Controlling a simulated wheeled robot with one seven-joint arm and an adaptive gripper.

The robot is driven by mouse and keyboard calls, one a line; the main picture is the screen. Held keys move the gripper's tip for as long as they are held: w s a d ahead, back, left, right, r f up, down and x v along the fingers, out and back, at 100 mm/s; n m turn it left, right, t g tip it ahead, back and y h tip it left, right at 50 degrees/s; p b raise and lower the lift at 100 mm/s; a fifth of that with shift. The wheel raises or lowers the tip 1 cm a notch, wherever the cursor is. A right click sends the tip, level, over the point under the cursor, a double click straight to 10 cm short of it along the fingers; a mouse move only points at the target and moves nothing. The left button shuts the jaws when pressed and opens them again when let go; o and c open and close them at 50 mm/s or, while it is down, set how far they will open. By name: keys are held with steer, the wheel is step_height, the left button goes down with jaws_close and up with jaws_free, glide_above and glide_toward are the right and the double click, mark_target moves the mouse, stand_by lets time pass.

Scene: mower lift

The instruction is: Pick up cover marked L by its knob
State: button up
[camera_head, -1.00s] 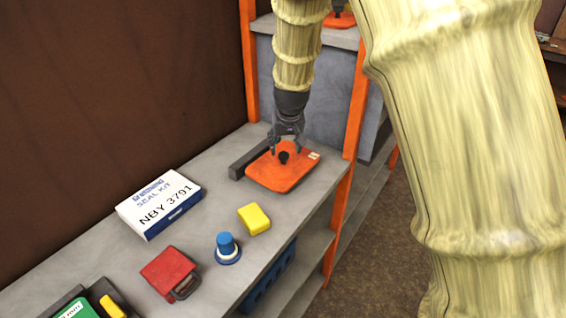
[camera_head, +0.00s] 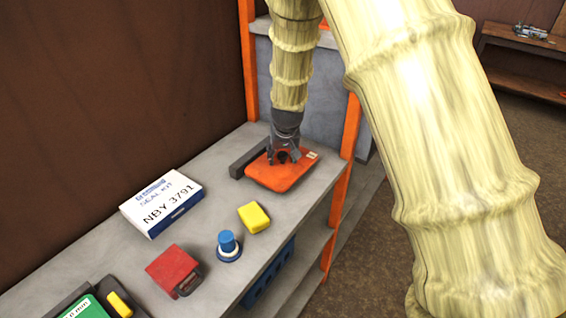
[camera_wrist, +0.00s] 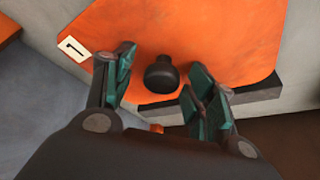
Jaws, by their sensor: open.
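An orange cover (camera_head: 283,176) with a black knob (camera_head: 282,158) lies flat at the far end of the grey shelf. A small white label (camera_head: 311,155) sits at its corner; its mark looks like a single stroke in the wrist view (camera_wrist: 73,48), and I cannot read it for sure. My gripper (camera_head: 284,154) points down over the cover. In the wrist view my gripper (camera_wrist: 160,82) is open, with one finger on each side of the knob (camera_wrist: 161,74) and gaps between. I cannot tell how far down the knob the fingertips reach.
A dark bar (camera_head: 248,158) lies beside the cover. Nearer stand a white seal kit box (camera_head: 160,203), a yellow block (camera_head: 253,217), a blue knobbed piece (camera_head: 228,246), and a red box (camera_head: 173,268). An orange post (camera_head: 339,210) rises at the shelf's right edge.

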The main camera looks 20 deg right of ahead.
steer(key=shift+c, duration=0.5)
jaws_close()
steer(key=shift+r, duration=0.1)
